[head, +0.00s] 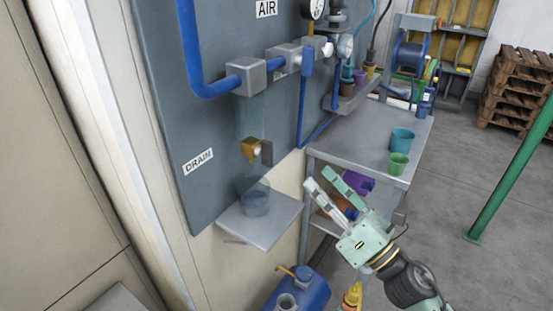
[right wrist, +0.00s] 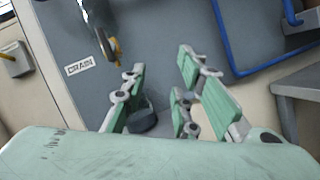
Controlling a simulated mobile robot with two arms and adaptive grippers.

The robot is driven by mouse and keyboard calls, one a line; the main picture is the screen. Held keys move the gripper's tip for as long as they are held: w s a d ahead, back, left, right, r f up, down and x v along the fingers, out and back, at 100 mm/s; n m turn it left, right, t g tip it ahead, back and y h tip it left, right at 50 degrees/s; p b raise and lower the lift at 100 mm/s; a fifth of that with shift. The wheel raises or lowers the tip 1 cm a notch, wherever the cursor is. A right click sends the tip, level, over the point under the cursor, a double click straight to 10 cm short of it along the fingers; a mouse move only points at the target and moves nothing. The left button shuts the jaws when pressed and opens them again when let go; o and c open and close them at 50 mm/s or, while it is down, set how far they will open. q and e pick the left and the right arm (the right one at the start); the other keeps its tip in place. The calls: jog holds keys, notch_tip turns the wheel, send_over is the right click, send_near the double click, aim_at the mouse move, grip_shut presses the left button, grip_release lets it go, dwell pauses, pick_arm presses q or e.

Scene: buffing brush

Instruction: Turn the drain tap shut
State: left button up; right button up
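The drain tap (head: 250,150) is a small brass fitting with a dark handle plate (head: 267,153) on its right side. It sits on the grey panel, right of and above the DRAIN label (head: 197,161). In the right wrist view the tap (right wrist: 115,48) shows at upper left, beyond the left fingertip. My right gripper (head: 327,179) is open and empty, to the right of the tap and below it, apart from it. Its two spread fingers also show in the right wrist view (right wrist: 160,62). My left gripper is not in view.
A small shelf (head: 276,228) below the tap holds a see-through cup (head: 256,200). A blue pipe (head: 205,85) runs above. A metal table (head: 365,135) with a teal cup (head: 402,140) and a green cup (head: 398,163) stands right. A blue tank (head: 305,293) is below.

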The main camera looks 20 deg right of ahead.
aim_at(272, 156)
jog(key=s+a+r+n+g+y, duration=0.25)
jog(key=a+r+n+y, duration=0.2)
jog(key=n, duration=0.45)
jog(key=shift+y, duration=0.25)
jog(key=p+x, duration=0.2)
jog(key=x, duration=0.1)
jog(key=p+x, duration=0.1)
jog(key=x, duration=0.2)
jog(key=shift+a+r+p, duration=0.1)
jog(key=shift+r+p, duration=0.25)
jog(key=shift+r, duration=0.15)
jog(key=shift+w+a, duration=0.2)
jog(key=shift+w, duration=0.1)
jog(key=shift+c, duration=0.3)
grip_shut()
